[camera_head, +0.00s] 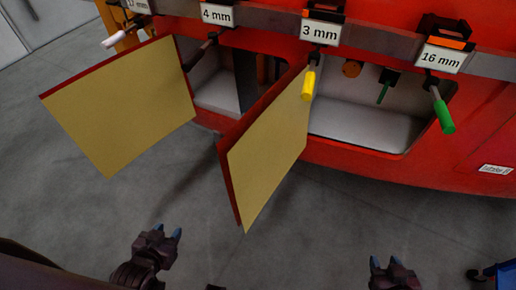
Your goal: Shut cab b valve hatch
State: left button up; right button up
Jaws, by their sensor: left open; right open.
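Two hatch doors stand swung open from the red train nose. The left hatch door (118,108) shows its tan inner face and extends to the left. The middle hatch door (268,150) also shows a tan face with a red edge and points toward me. I cannot tell which one is the cab b valve hatch. Behind them is a recess with a valve area (360,110). My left gripper (168,234) is open and empty, low and below the left door. My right gripper (385,262) is open and empty at the bottom, right of the middle door. Neither touches a door.
A grey rail above the recess carries labels 4 mm (217,15), 3 mm (320,31) and 16 mm (441,58). Tools with yellow (308,86) and green (445,117) handles hang from it. A blue object (500,274) is at the lower right. The grey floor between is clear.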

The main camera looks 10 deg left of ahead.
aim_at(256, 154)
jog(key=j+z, duration=0.35)
jog(key=j, duration=0.5)
jog(key=j+z, duration=0.3)
jog(key=j, duration=0.55)
jog(key=j+z, duration=0.25)
jog(key=k+j+z, duration=0.1)
jog(key=z, duration=0.2)
jog(key=k+l, duration=0.05)
